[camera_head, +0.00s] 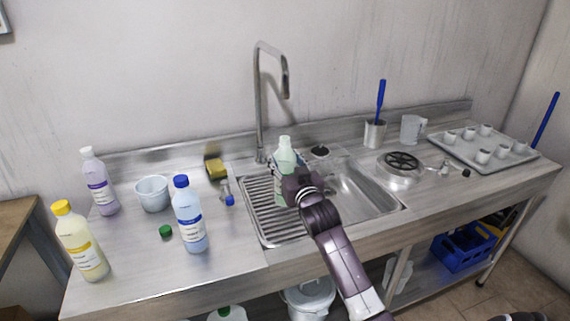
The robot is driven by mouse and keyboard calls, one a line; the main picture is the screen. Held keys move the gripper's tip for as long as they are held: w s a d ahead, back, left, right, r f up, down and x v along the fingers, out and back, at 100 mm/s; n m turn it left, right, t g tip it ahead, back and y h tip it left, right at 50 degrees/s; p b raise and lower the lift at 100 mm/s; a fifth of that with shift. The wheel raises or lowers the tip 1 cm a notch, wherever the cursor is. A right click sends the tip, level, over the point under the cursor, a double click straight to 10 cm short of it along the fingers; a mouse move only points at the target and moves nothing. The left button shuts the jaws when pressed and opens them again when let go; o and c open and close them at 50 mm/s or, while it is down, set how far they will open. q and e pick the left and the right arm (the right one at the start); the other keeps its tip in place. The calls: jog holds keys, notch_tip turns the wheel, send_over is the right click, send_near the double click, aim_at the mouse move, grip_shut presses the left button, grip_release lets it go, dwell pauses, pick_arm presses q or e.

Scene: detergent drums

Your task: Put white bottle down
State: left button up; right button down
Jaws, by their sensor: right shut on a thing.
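My right gripper (293,178) is shut on a pale greenish-white bottle (285,148). The bottle is upright, in front of the tap and over the meeting of the ribbed drainboard and the sink basin. My gripper and wrist hide much of its lower part, so I cannot tell whether its base touches the drainboard. No cap shows on its top. A loose green cap (166,231) lies on the counter at left. My left gripper is not in view.
On the left counter (140,275) stand a blue-capped bottle (189,215), a yellow-capped bottle (80,243), a purple bottle (99,184) and a small bucket (153,194). A tall tap (259,105) rises behind. A tray (470,155) with cups sits at right. The front left counter is clear.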

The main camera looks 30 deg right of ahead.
jog(key=shift+f, duration=0.5)
jog(key=shift+f, duration=0.5)
jog(key=c, duration=1)
grip_release()
